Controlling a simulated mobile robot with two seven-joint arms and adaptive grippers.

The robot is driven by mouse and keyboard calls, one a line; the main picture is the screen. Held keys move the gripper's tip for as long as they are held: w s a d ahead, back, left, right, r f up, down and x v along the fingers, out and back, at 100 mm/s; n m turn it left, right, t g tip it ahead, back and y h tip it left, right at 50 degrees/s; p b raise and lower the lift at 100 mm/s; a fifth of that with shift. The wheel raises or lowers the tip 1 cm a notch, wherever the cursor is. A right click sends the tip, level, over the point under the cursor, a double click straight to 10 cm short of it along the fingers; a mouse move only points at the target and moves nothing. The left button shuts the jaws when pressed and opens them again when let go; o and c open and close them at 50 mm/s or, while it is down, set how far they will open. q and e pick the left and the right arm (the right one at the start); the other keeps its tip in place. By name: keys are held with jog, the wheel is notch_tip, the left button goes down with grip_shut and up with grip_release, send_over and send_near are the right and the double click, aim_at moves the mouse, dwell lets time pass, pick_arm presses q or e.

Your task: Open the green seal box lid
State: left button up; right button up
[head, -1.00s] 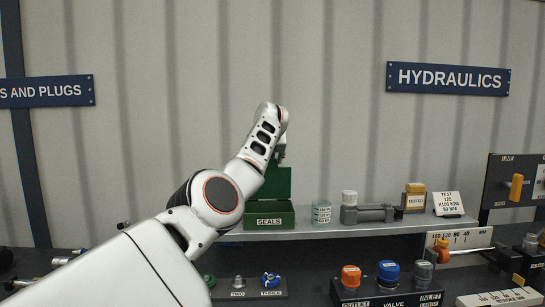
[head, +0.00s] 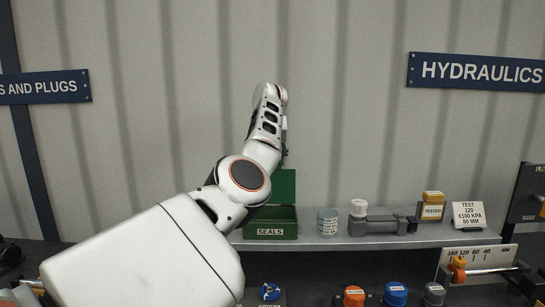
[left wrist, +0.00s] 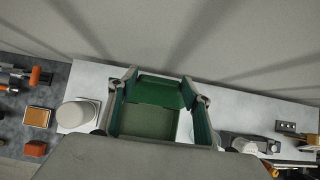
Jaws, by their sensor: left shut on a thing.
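The green seal box (head: 270,231), labelled SEALS, sits on the grey shelf with its green lid (head: 284,186) standing up at the back. The inside of the box (left wrist: 146,122) shows in the left wrist view, open from above. My left gripper (head: 284,150) is above the lid, mostly hidden behind my own arm in the head view. In the left wrist view its two fingers (left wrist: 163,88) stand on either side of green box parts, and it is shut on the lid; the exact contact is hard to see. My right gripper is not in view.
On the shelf (head: 350,241) right of the box stand a clear jar (head: 327,222), a grey tool with a white cap (head: 380,224), a yellow-topped container (head: 433,206) and a test card (head: 468,215). Coloured couplers (head: 396,294) sit lower in front.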

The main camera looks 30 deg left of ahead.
pick_arm(q)
jog(key=o, duration=1.4)
jog(key=shift+d+f, duration=0.1)
jog(key=shift+f, duration=0.3)
jog(key=shift+c, duration=0.2)
jog(key=o, duration=0.3)
jog(key=shift+w+f, duration=0.1)
jog(key=shift+w, duration=0.1)
jog(key=shift+s+d+r, duration=0.1)
jog(key=shift+s+r, duration=0.25)
jog(key=shift+r, duration=0.5)
jog(key=shift+v, duration=5.3)
jog(key=shift+f, duration=0.1)
